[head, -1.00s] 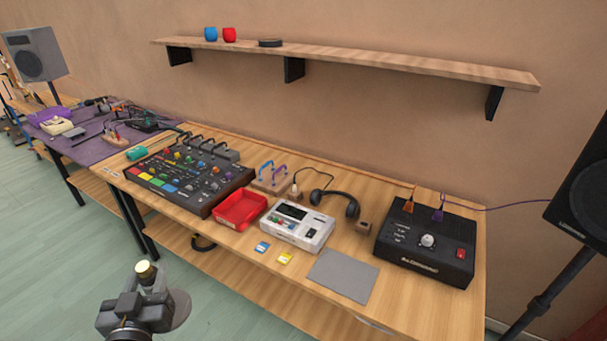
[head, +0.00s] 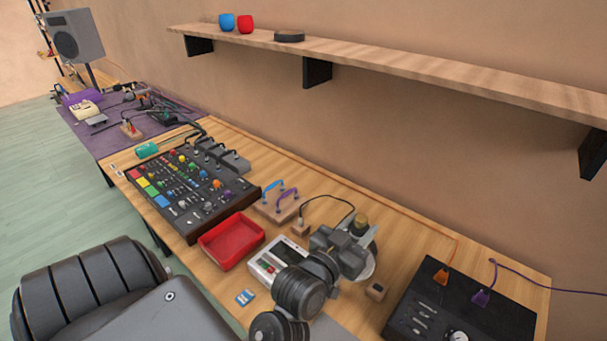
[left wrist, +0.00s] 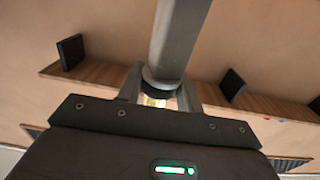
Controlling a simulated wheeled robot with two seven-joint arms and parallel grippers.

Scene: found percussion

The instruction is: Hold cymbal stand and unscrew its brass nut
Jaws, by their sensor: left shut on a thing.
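My left gripper (head: 352,240) is shut on the cymbal stand, with its fingers around the upper part. The brass nut (head: 360,221) shows just above the fingers in the head view. A grey round disc of the stand (head: 371,262) shows behind and below the gripper, mostly covered by it. In the left wrist view, the stand's grey post (left wrist: 180,40) runs up the picture from a dark collar between the fingers, and the nut (left wrist: 153,101) shows as a small brass patch. My right gripper is not in view.
The gripper and stand are above the wooden table (head: 262,322). A mixer (head: 185,190) is further left. A shelf (head: 400,67) runs above.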

